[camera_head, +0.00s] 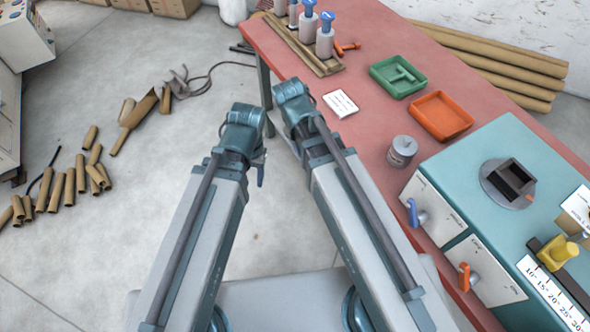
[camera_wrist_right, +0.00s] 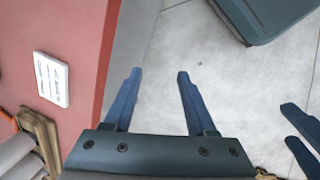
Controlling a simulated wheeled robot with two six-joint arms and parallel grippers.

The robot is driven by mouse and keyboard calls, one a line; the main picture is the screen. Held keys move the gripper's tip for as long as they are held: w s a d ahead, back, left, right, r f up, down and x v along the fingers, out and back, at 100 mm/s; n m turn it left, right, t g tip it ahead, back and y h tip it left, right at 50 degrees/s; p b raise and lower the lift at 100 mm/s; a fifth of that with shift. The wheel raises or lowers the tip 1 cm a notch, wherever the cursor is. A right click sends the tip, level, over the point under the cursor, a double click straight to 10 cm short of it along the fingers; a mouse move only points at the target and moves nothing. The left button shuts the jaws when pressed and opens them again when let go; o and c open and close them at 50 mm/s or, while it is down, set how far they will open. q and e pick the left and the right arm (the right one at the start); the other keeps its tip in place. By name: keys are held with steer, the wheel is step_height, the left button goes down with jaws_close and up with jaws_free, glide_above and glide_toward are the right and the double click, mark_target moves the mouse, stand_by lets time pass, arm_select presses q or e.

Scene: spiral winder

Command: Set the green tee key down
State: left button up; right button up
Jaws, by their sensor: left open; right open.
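The green tee key (camera_head: 402,76) lies inside the green tray (camera_head: 377,74) on the red table, with its T shape showing against the tray floor. My left gripper (camera_head: 260,168) is open and empty over the floor, left of the table. Its fingers also show at the right edge of the right wrist view (camera_wrist_right: 302,128). My right gripper (camera_wrist_right: 159,73) is open, with nothing between its fingers, beside the table edge.
An orange tray (camera_head: 441,116), a white card (camera_head: 340,104), a grey canister (camera_head: 402,151) and an orange tee key (camera_head: 347,48) are on the red table (camera_head: 300,72). A teal machine (camera_head: 465,170) stands at right. Cardboard tubes (camera_head: 68,190) lie on the floor at left.

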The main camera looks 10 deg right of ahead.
steer(key=s+a+m+g+y, duration=0.1)
steer(key=s+a+m, duration=0.2)
steer(key=s, duration=0.5)
steer(key=shift+s+a+f+m, duration=0.15)
steer(key=shift+a+f+m, duration=0.2)
steer(key=shift+a, duration=0.35)
steer(key=shift+r, duration=0.25)
steer(key=shift+r+p, duration=0.95)
steer(key=shift+p, duration=0.15)
